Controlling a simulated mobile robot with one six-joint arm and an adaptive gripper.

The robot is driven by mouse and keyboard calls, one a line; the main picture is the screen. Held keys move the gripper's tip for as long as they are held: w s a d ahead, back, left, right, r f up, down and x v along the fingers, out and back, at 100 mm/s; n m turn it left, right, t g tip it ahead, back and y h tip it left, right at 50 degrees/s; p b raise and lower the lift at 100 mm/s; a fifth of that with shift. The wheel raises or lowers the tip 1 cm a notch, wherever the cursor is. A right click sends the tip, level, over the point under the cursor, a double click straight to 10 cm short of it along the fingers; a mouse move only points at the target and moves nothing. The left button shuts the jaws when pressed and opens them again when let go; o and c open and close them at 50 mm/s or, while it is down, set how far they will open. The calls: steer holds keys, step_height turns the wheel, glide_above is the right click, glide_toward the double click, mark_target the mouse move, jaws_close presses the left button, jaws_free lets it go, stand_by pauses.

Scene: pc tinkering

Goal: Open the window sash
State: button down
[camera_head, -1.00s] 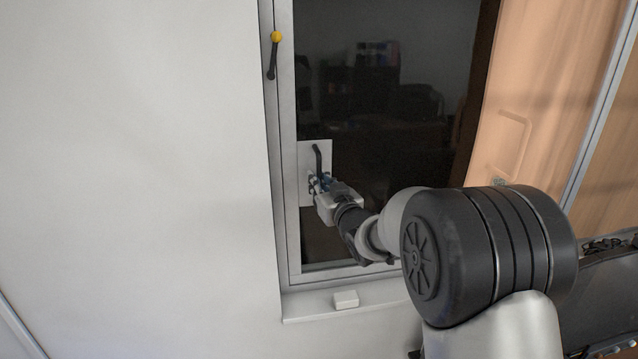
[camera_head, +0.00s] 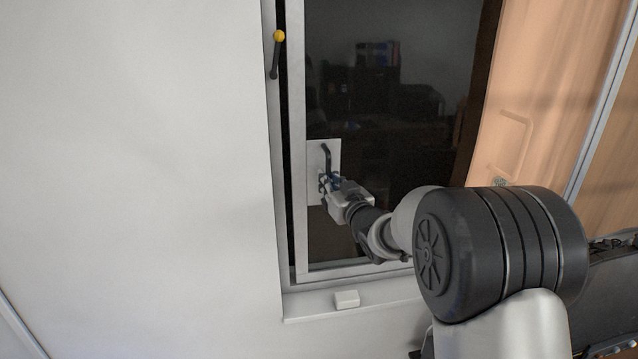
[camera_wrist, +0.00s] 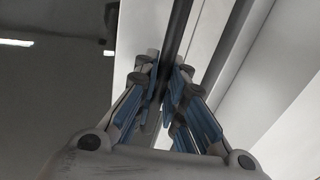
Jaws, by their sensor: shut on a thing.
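The window sash (camera_head: 298,120) has a pale frame around dark glass and stands a little open, with a dark gap along its left side. A dark bar handle (camera_head: 326,155) sits on a pale plate (camera_head: 316,192) on the sash's left part. My gripper (camera_head: 329,183) is shut on the lower part of this handle. In the wrist view the blue-padded fingers of my gripper (camera_wrist: 168,88) close around the dark handle bar (camera_wrist: 178,40). A black lever with a yellow knob (camera_head: 279,36) is on the fixed frame at upper left.
A small white block (camera_head: 346,299) lies on the window sill (camera_head: 385,296) below the sash. A wooden panel (camera_head: 545,90) stands to the right of the window. The white wall (camera_head: 130,150) at left is bare.

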steer(key=w+d+p, duration=0.2)
steer(key=d, duration=0.9)
steer(key=w+d+p, duration=0.2)
steer(key=d, duration=0.9)
steer(key=shift+w, duration=0.2)
steer(key=c, duration=1.7)
jaws_free()
steer(key=shift+o, duration=0.2)
steer(key=v, duration=1.2)
